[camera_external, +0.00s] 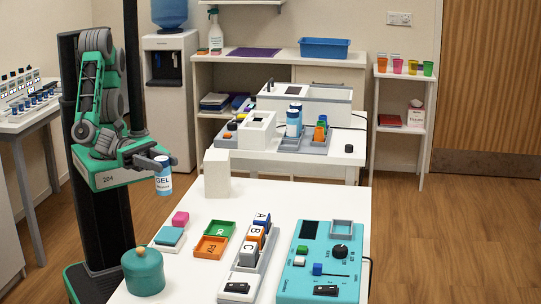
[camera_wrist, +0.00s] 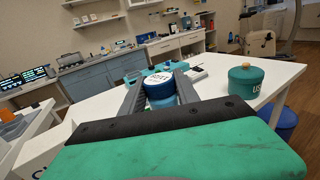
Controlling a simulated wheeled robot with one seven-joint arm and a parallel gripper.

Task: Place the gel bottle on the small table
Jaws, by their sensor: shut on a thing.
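The gel bottle (camera_external: 163,184) is white and blue with a GEL label and hangs nearly upright in my gripper (camera_external: 161,161), left of the front white table's far end. In the wrist view my gripper (camera_wrist: 158,90) is shut around the bottle, whose blue rim and pale top (camera_wrist: 160,80) show between the fingers. Its lower part is hidden there. Several tables are in view: the front white table (camera_external: 200,278), a table (camera_external: 350,150) with lab devices behind it, and one (camera_external: 22,122) at the left. I cannot tell which is the small table.
The front table holds a teal pot (camera_external: 143,272), a turquoise control panel (camera_external: 322,262), lettered blocks in a rack (camera_external: 249,262), and green and orange trays (camera_external: 211,246). A white block (camera_external: 217,174) stands at its far left corner. Wooden floor is free at the right.

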